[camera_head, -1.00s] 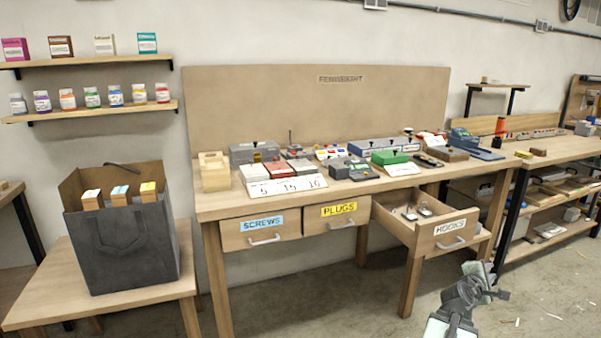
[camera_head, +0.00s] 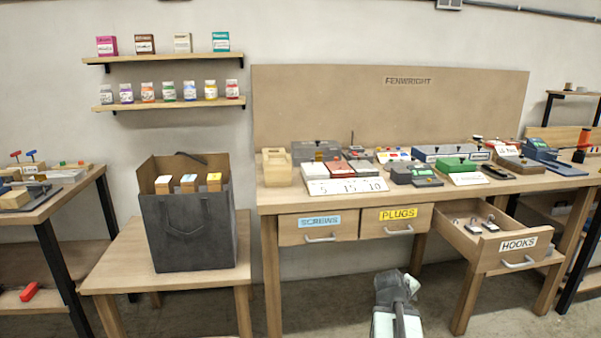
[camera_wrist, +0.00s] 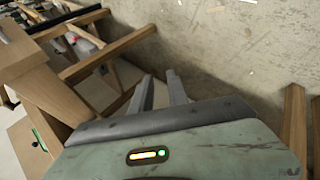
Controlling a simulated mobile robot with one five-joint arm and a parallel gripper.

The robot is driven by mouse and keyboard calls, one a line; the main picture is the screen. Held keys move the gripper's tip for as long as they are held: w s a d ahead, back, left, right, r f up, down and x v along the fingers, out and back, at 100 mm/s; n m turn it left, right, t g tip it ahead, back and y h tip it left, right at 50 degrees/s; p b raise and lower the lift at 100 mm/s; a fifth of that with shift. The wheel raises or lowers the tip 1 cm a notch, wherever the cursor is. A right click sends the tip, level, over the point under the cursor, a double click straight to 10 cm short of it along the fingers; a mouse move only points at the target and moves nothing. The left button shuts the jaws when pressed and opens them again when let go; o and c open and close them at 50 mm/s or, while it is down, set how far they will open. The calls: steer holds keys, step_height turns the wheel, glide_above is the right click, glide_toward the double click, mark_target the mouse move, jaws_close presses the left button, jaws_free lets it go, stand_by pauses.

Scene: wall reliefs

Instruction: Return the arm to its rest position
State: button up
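My arm (camera_head: 397,310) shows at the bottom of the head view, low in front of the workbench (camera_head: 268,205). In the wrist view my gripper (camera_wrist: 160,82) has its two grey fingers apart, with nothing between them. The fingers point over the concrete floor near wooden legs. In the head view the fingertips are too small to make out.
The HOOKS drawer (camera_head: 517,244) stands open with several metal pieces inside. The SCREWS (camera_head: 320,228) and PLUGS (camera_head: 398,222) drawers are shut. A dark bag (camera_head: 188,235) with boxes stands on a low table (camera_head: 100,279) at left. Shelves (camera_head: 160,57) hang above.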

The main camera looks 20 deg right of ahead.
steer(key=w+a+f+y, duration=0.1)
steer(key=w+a+f, duration=0.1)
steer(key=a, duration=0.5)
steer(key=w+a+f+m+y, duration=0.1)
steer(key=w+a+y, duration=0.1)
steer(key=a, duration=0.6)
steer(key=w+a+f+y, duration=0.1)
steer(key=w+a+f, duration=0.15)
steer(key=a, duration=0.45)
steer(key=s+a+f+g+y, duration=0.1)
steer(key=s+a+g+y, duration=0.2)
steer(key=a, duration=2)
step_height(320, 180, up, 29)
steer(key=y+p, duration=0.1)
steer(key=p, duration=2.8)
steer(key=shift+a+m, duration=0.3)
steer(key=shift+a, duration=0.1)
